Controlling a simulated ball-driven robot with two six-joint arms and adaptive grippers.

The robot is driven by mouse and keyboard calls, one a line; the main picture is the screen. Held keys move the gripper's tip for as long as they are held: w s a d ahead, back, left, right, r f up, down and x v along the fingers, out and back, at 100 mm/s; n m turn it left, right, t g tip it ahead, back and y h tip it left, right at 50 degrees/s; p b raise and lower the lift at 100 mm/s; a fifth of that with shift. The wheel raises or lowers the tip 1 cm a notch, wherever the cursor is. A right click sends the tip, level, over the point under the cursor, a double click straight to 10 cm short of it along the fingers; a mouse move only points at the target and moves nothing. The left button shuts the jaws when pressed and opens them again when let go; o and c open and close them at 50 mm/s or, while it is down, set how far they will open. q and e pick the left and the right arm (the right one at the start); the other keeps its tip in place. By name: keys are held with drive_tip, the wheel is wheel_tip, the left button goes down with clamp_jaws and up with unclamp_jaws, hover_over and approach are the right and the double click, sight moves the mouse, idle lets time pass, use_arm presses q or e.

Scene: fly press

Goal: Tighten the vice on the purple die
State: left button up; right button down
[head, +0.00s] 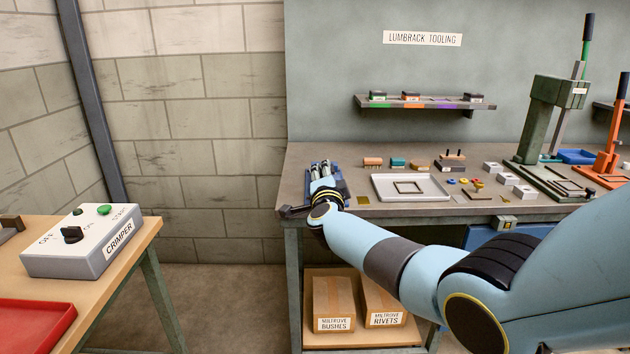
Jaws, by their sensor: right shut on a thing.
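The vice (341,187), a small blue body, sits at the left end of the grey workbench (300,186). My right gripper (321,169) reaches it from the front and hides most of it. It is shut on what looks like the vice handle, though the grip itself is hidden. A dark bar (291,212) sticks out to the left at the bench's front edge, below my wrist. I cannot make out the purple die in the vice, and the jaw gap is hidden. My left gripper is not in view.
A pale tray (437,182) and several small blocks lie right of the vice. A green fly press (548,115) and an orange press (607,162) stand farther right. A wall shelf (395,103) holds small colour-marked blocks. A crimper box (85,243) sits on the left table.

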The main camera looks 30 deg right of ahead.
use_arm(q)
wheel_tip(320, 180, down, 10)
drive_tip(key=b, duration=1)
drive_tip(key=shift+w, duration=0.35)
use_arm(e)
drive_tip(key=s+d+f+m, duration=0.6)
drive_tip(key=d+f+m, duration=0.2)
drive_tip(key=m, duration=0.6)
drive_tip(key=shift+d+m, duration=0.4)
drive_tip(key=shift+d, duration=0.5)
drive_tip(key=shift+s+f, duration=0.15)
drive_tip(key=c, duration=1.1)
unclamp_jaws()
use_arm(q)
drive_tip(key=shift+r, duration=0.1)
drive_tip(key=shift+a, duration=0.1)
use_arm(e)
drive_tip(key=v, duration=1.2)
